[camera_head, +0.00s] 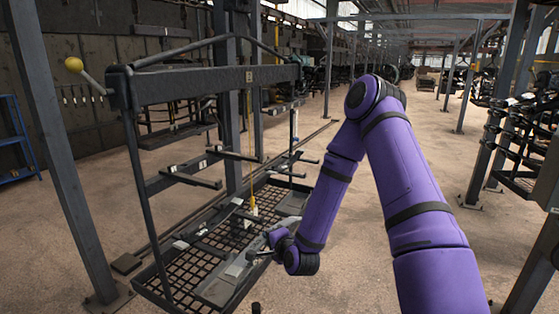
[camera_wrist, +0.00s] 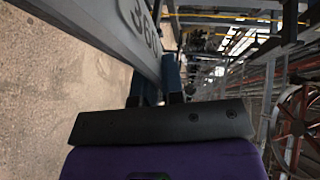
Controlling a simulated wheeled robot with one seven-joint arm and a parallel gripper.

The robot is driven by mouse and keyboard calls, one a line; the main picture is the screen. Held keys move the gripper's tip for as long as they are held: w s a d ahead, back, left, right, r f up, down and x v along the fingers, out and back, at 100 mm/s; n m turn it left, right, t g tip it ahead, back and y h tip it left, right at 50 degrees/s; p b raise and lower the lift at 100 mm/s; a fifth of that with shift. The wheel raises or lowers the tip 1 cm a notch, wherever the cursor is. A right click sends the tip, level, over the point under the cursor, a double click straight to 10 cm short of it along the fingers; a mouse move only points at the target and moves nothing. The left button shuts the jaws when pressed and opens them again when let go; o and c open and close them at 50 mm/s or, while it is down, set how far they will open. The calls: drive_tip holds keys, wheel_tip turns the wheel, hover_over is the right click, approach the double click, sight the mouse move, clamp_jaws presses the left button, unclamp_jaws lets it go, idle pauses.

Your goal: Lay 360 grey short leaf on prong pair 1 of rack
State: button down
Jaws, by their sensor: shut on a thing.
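My gripper (camera_wrist: 158,88) is shut on a long grey leaf (camera_wrist: 125,35) in the wrist view. I cannot read which prong pair is 1.
The rack's mesh base (camera_head: 182,278) holds several flat grey pieces. A yellow ball-ended lever (camera_head: 74,65) sticks out at the rack's upper left. A steel post (camera_head: 62,150) stands at left. Another loaded rack (camera_head: 520,140) stands at right. Open floor (camera_head: 440,150) lies between.

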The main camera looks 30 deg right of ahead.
wheel_tip(320, 180, up, 25)
drive_tip(key=d+t+y, duration=0.2)
drive_tip(key=shift+w+n+t, duration=0.3)
drive_tip(key=shift+w+t, duration=0.05)
drive_tip(key=shift+t, duration=0.05)
drive_tip(key=shift+a, duration=0.1)
drive_tip(key=w+a+f, duration=0.3)
drive_tip(key=w+a, duration=0.5)
drive_tip(key=w, duration=0.4)
drive_tip(key=shift+a+f, duration=0.25)
drive_tip(key=shift+a, duration=0.1)
idle(0.9)
